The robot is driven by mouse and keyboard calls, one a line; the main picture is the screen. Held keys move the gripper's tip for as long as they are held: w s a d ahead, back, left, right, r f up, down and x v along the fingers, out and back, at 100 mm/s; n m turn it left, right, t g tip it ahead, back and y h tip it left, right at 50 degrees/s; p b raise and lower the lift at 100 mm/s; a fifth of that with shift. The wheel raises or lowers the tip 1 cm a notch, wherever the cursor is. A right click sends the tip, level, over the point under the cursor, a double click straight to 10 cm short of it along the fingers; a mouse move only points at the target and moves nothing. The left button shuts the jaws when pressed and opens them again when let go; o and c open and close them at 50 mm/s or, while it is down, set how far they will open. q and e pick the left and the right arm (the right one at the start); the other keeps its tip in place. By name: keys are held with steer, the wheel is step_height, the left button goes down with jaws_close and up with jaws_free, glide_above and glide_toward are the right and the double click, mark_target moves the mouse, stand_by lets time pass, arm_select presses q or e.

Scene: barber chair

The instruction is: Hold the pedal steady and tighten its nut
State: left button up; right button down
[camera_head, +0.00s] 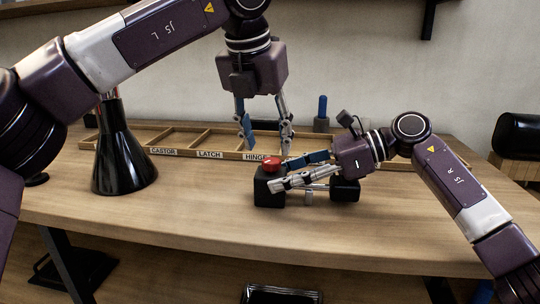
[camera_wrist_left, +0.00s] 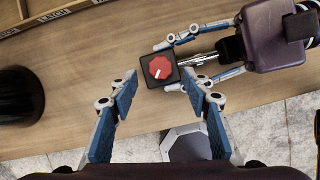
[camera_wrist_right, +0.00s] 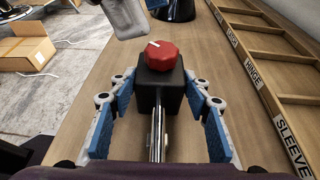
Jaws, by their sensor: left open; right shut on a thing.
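The pedal is a black block (camera_head: 268,190) with a metal shaft (camera_wrist_right: 157,134) running from it to a second black part (camera_head: 345,190) on the bench. A red faceted nut (camera_head: 271,164) with a white mark sits on top of the block; it also shows in the left wrist view (camera_wrist_left: 160,67). My right gripper (camera_head: 283,173) is shut on the pedal, its fingers on either side of the block in the right wrist view. My left gripper (camera_head: 265,146) is open and empty, pointing down above and behind the nut, apart from it.
A wooden tray (camera_head: 180,141) with compartments labelled CASTOR, LATCH, HINGE and SLEEVE lies along the back of the bench. A glossy black cone-shaped stand (camera_head: 122,165) is at the left. A blue-handled item (camera_head: 322,112) stands behind. The front left bench is clear.

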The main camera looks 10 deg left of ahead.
mark_target(270, 160)
arm_select(q)
steer(key=shift+x, duration=2.35)
arm_select(e)
steer(key=shift+r, duration=0.1)
arm_select(q)
steer(key=c, duration=1.2)
steer(key=shift+o, duration=0.2)
steer(key=shift+m, duration=0.4)
steer(key=m+h, duration=0.1)
steer(key=m, duration=0.2)
steer(key=shift+a+m+g+h, duration=0.15)
steer(key=shift+m+g+h, duration=0.15)
steer(key=shift+m+h, duration=0.1)
steer(key=m, duration=0.2)
steer(key=m+g+h, duration=0.1)
steer(key=m, duration=0.2)
steer(key=shift+w+a+g, duration=0.15)
steer(key=shift+w+g, duration=0.05)
steer(key=shift+g, duration=0.1)
steer(key=shift+m, duration=0.3)
